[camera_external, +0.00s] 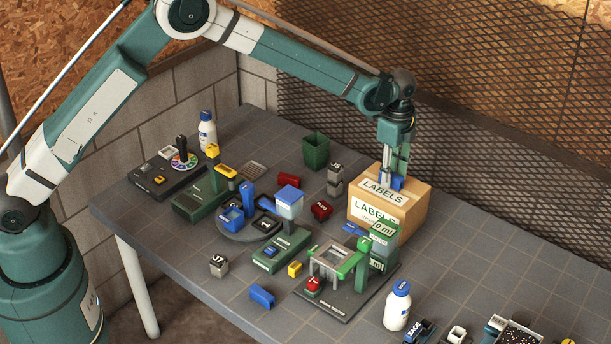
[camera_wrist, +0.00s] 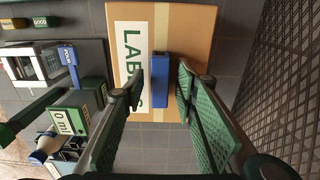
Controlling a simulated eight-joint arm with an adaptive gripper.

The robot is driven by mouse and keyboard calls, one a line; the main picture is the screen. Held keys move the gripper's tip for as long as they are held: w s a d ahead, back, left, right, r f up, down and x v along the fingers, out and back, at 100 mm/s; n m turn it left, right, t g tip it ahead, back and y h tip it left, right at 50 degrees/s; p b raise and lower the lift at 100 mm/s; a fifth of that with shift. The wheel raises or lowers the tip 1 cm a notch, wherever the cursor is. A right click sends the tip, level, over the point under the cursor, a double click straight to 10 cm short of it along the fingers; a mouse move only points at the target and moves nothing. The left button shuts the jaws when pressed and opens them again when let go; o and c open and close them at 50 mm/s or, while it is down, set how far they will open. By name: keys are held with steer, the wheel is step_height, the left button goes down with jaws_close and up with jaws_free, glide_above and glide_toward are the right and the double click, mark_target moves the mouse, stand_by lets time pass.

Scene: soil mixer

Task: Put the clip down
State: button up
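The blue clip (camera_wrist: 160,80) lies on top of the cardboard LABELS box (camera_external: 362,208), beside the printed label, as the wrist view shows. In the external view the clip (camera_external: 397,184) is partly hidden by my fingers. My gripper (camera_wrist: 160,82) points down over the box, with one finger on each side of the clip. A gap shows between each fingertip and the clip, so the gripper is open around it. In the external view my gripper (camera_external: 390,175) is low at the box top.
Left of the box are a green open bin (camera_external: 316,151), stacked grey blocks (camera_external: 335,180) and a green-and-grey stand (camera_external: 333,262). A white bottle (camera_external: 397,306) stands in front. A mesh screen (camera_external: 480,130) rises behind the box. The table right of the box is clear.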

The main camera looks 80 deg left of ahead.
step_height(320, 180, up, 12)
stand_by(0.6)
stand_by(0.5)
steer(key=s+d+r+n+t, duration=0.3)
steer(key=s+d+r+n, duration=0.1)
steer(key=s+d+r, duration=1.75)
steer(key=s+d+r+n+t, duration=0.1)
steer(key=s+d+r, duration=0.15)
steer(key=s, duration=0.65)
steer(key=s+d+r+n+t, duration=0.15)
steer(key=s+d, duration=0.25)
steer(key=s, duration=0.5)
steer(key=s+d+f+n+t, duration=0.1)
steer(key=s+f, duration=0.3)
steer(key=s, duration=0.4)
steer(key=s+d+f+n, duration=0.1)
steer(key=s+d+f, duration=0.2)
steer(key=s, duration=0.4)
steer(key=shift+s+d+f+t, duration=0.3)
steer(key=shift+s+f+t, duration=0.05)
